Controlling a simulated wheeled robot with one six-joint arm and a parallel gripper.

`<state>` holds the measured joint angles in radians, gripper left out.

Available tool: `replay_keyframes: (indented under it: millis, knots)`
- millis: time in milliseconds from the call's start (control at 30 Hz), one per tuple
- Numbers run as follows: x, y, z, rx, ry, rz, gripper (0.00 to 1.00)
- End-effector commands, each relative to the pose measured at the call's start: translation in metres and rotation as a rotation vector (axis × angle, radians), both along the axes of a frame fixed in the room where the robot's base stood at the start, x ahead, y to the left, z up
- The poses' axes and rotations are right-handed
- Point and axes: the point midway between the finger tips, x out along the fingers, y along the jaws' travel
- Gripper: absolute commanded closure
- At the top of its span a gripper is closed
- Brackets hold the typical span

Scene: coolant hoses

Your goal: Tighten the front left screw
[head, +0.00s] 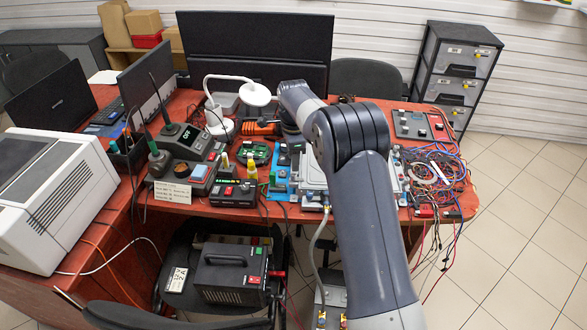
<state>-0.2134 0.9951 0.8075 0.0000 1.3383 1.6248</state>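No screw can be made out in the head view; any on the workpiece is too small or hidden. A silver-grey metal unit (313,186) sits at the front edge of the red bench, partly covered by my arm. A grey hose (317,243) hangs from its front edge toward a grey box (331,298) with brass-coloured fittings, low in front of the bench. My arm reaches over the bench from the lower right and bends left. My gripper is hidden behind the arm links, so its fingers and anything in them do not show.
The red bench (228,209) is crowded: a soldering station (186,141), a white lamp (256,94), a green circuit board (256,152) and tangled cables (437,170) on the right. A black chair with a power supply (230,272) stands in front. Tiled floor (525,235) is free at right.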

Motion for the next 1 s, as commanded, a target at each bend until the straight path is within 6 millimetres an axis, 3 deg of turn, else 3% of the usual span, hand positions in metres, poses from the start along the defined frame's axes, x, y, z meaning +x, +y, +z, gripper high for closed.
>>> replay_keyframes:
  millis: [200,400,767,1000]
  knots:
    - [0.001,0.000,0.039,0.000,-0.003,0.000,0.60]
    - [0.000,0.000,0.051,0.000,0.000,0.000,0.60]
    - [0.000,0.000,0.050,0.000,0.001,0.000,0.60]
    - [-0.001,0.000,0.021,-0.001,0.005,0.000,0.60]
